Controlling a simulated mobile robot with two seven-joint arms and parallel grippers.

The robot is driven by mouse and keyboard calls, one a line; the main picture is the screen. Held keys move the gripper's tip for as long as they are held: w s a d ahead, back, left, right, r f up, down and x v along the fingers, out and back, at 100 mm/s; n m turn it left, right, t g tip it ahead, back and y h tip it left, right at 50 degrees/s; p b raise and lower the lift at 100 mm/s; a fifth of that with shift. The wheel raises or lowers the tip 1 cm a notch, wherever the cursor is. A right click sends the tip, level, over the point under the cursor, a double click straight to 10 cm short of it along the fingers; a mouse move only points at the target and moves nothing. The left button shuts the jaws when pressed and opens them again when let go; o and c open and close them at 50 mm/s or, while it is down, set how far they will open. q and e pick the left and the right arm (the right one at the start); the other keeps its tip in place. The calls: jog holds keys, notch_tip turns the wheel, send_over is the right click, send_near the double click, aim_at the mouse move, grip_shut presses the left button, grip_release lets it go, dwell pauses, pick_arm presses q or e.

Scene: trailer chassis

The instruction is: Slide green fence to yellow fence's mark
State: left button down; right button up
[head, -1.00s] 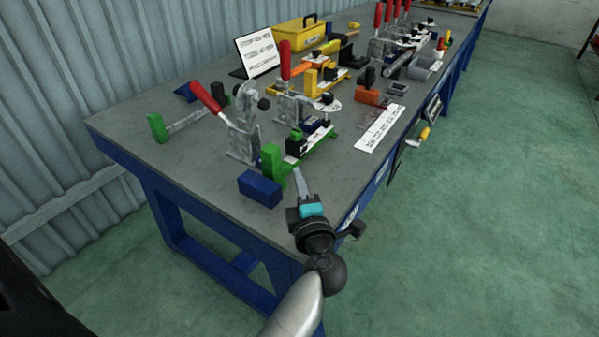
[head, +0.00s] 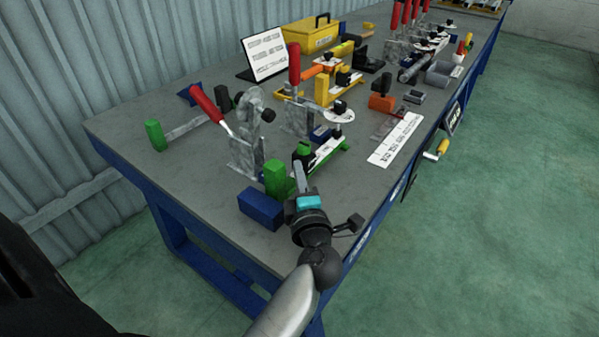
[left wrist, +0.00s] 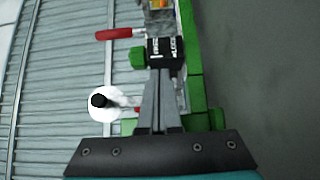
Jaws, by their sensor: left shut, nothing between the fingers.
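The green fence (head: 275,178) has an upright green block at the near end and a green rail with a white scale strip running back from it. A black block with a green knob (head: 302,150) sits on this rail. My left gripper (head: 299,168) is shut and empty, just right of the upright block. In the left wrist view its fingertips (left wrist: 160,72) point at the black block (left wrist: 165,52), beside the green rail (left wrist: 192,75); I cannot tell whether they touch. The yellow fence (head: 322,90) stands farther back, with its own rail and black knob. My right gripper is not in view.
A blue block (head: 261,208) lies left of my gripper. Red-handled clamps (head: 207,104) stand behind the green fence. A white ruled plate (head: 396,140) lies at the bench's right edge. A sign (head: 264,55) and a yellow toolbox (head: 311,33) stand at the back.

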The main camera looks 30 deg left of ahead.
aim_at(311, 163)
pick_arm(q)
jog(key=shift+w, duration=0.25)
jog(key=shift+w+d, duration=0.15)
jog(key=shift+w, duration=1.6)
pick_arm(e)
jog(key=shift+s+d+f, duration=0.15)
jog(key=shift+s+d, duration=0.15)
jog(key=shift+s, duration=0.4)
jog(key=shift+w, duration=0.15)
